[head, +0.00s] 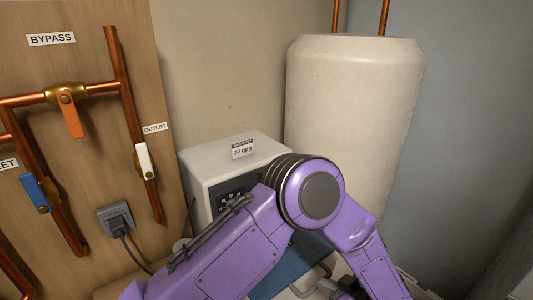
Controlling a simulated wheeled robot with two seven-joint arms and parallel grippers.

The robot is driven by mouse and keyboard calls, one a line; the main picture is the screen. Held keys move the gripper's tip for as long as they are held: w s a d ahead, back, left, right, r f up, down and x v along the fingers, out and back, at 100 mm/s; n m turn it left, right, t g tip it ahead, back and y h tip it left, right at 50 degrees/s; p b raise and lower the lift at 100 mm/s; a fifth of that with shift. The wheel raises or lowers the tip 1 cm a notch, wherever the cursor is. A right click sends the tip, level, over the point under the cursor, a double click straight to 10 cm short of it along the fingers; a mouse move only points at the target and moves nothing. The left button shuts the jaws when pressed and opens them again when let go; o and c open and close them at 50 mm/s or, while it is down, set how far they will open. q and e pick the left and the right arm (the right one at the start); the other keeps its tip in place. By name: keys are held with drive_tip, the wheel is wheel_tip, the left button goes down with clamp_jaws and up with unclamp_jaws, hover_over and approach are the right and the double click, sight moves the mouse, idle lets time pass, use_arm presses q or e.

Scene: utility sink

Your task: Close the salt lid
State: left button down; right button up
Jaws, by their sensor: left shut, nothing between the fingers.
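A pale softener unit (225,172) with a dark control panel and a hardness label on top stands in the middle of the head view. A blue panel (290,267), which looks like the salt lid, shows below it, partly behind my purple left arm. I cannot tell its angle. A grey bar-like handle (312,283) shows near its right side. My left arm bends over the unit and reaches down at the right. My left gripper (348,289) is at the bottom edge, mostly hidden and cut off, shut and empty, close to the handle. My right gripper is out of view.
A tall cream tank (352,110) stands behind at the right. A wooden board (95,165) at the left carries copper pipes, an orange bypass valve lever (70,118), a white outlet lever (144,161), a blue lever (36,193) and a plugged-in socket (116,217).

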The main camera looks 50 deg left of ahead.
use_arm(q)
drive_tip(key=s+d+r+p, duration=0.1)
drive_tip(key=d+r+p, duration=0.1)
drive_tip(key=d+r, duration=0.7)
drive_tip(key=shift+r, duration=0.35)
drive_tip(key=shift+s, duration=0.1)
